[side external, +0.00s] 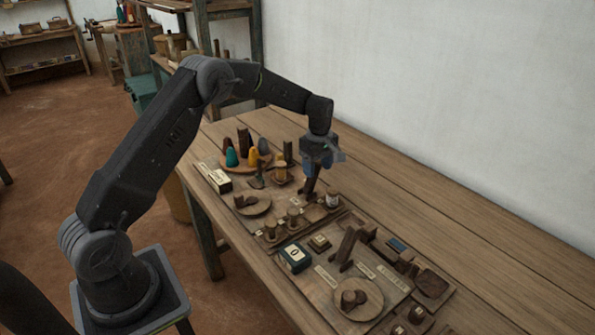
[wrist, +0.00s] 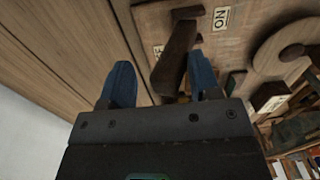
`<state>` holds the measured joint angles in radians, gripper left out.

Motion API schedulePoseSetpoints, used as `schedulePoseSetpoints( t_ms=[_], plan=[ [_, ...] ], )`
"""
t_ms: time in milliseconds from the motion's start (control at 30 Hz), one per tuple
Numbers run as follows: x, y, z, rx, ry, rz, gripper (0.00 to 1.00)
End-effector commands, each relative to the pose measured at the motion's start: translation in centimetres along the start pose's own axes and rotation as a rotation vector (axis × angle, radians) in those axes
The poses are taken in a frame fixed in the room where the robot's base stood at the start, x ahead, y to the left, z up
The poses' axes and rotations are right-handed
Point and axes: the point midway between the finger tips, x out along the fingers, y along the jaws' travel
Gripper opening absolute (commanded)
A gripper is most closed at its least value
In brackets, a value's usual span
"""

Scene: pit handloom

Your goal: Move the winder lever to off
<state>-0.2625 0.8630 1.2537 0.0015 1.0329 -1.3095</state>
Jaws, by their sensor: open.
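The winder lever (wrist: 175,60) is a dark wooden bar that rises from the board between the two blue fingers of my gripper (wrist: 160,66) in the wrist view. My gripper is open, with a finger on either side of it; I cannot tell whether either touches. An ON label (wrist: 221,18) lies beside the lever's foot. Another label (wrist: 157,50), partly hidden by the lever, seems to read OFF. In the side view my gripper (side external: 319,165) points down over a dark upright piece (side external: 311,186), probably this lever, largely covered by the gripper.
A round plate with coloured cones (side external: 245,164) stands behind and left of my gripper. A second board nearer the camera carries another dark lever (side external: 347,246) and a round disc (side external: 366,300). A small dark box (side external: 295,258) stands beside it. The table's right side by the wall is clear.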

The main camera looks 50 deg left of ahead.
Motion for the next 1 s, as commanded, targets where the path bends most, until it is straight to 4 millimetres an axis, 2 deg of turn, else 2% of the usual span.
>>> schedulePoseSetpoints(
  t_ms=[400, 933, 967, 1000],
  plan=[
    [0.35, 0.5, 0.12, 0.0, 0.0, 0.012, 0.45],
    [0.37, -0.4, 0.13, 0.0, 0.0, 0.011, 0.45],
    [0.36, -0.4, 0.12, 0.0, 0.0, 0.011, 0.52],
    [0.34, -0.4, 0.12, 0.0, 0.0, 0.011, 0.53]
  ],
)
